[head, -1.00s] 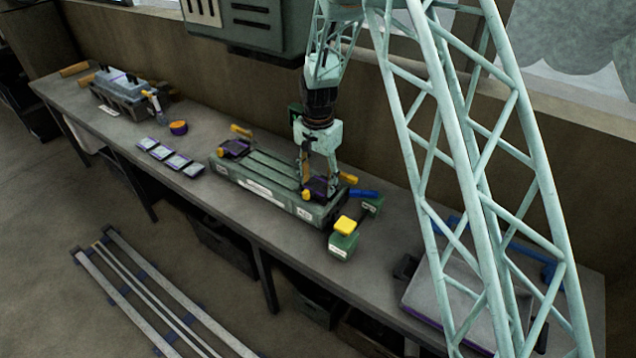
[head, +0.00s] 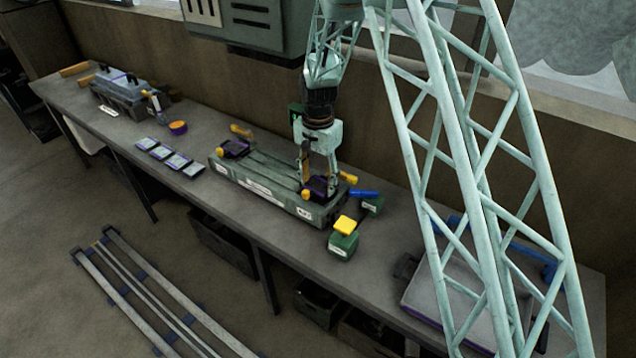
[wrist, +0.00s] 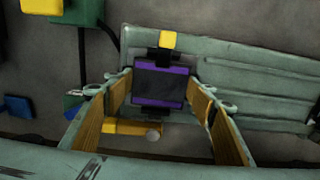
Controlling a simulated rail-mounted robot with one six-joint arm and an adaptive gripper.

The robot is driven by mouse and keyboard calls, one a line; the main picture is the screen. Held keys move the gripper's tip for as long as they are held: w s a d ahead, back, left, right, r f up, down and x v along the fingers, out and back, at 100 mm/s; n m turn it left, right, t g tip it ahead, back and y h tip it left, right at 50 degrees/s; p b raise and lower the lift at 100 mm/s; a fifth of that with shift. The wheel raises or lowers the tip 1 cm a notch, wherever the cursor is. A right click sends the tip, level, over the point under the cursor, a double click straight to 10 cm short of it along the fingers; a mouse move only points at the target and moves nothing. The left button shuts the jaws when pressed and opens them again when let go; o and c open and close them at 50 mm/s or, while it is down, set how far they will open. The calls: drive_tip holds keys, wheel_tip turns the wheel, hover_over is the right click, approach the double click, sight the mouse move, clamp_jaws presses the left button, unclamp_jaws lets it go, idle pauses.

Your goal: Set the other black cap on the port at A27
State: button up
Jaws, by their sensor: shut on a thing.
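My gripper (head: 318,178) is low over the right end of a long green fixture (head: 262,190). In the wrist view my gripper (wrist: 158,88) has its fingers on both sides of a dark, squarish black cap (wrist: 160,84), with purple strips along two of its edges. It is at the fixture's right end mount, with yellow knobs near it. Whether the cap is seated there or just above cannot be told. A similar black and purple piece (head: 234,148) sits at the fixture's left end. The label on the fixture's front right (head: 304,213) is too small to read.
A green box with a yellow top (head: 344,232) stands close in front of the fixture's right end. Several flat pieces (head: 177,162) lie left. A tray (head: 450,300) is far right.

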drive_tip(key=o, duration=1.1)
drive_tip(key=shift+f, duration=0.25)
drive_tip(key=shift+r, duration=0.25)
wheel_tip(320, 180, up, 12)
drive_tip(key=shift+f, duration=0.15)
idle(0.3)
